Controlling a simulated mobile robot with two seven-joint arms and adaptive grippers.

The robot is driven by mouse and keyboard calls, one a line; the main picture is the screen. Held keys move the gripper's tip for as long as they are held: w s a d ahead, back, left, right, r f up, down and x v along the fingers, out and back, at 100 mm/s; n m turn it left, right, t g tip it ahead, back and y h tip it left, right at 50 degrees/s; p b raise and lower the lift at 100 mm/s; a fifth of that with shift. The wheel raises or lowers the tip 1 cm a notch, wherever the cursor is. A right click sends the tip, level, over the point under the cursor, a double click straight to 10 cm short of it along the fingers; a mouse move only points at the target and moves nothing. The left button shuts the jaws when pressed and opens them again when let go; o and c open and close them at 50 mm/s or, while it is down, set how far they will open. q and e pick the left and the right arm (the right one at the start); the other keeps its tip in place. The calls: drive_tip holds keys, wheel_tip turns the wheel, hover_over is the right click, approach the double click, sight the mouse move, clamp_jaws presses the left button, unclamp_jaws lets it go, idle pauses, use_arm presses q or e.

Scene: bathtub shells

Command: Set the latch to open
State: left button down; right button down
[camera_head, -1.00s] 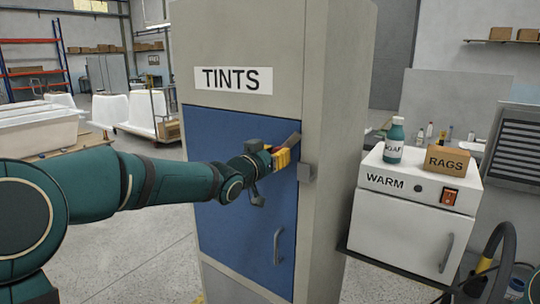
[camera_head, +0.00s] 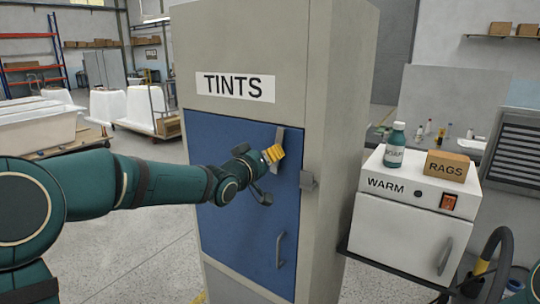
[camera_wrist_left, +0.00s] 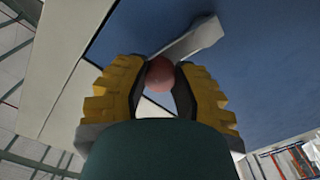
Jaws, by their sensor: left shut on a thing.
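The latch is a grey lever (camera_head: 279,134) on the blue door (camera_head: 228,225) of the cabinet marked TINTS. In the head view the lever stands close to upright, its upper end showing above my gripper. My left gripper (camera_head: 274,154) has yellow fingers and is at the lever, in front of the door's upper right. In the left wrist view the fingers close on a round red knob (camera_wrist_left: 159,73), and the grey lever (camera_wrist_left: 190,40) runs up and right from it. The knob is hidden in the head view. My right gripper is not in view.
A grey bracket (camera_head: 308,181) sits at the door's right edge. A door handle (camera_head: 279,249) is lower down. To the right, a white WARM box (camera_head: 405,220) carries a green bottle (camera_head: 394,147) and a RAGS box (camera_head: 447,166). Floor is clear left of the cabinet.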

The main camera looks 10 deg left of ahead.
use_arm(q)
drive_tip(key=shift+r, duration=0.2)
drive_tip(key=c, duration=0.7)
unclamp_jaws()
drive_tip(key=shift+f, duration=0.1)
drive_tip(key=v, duration=1.2)
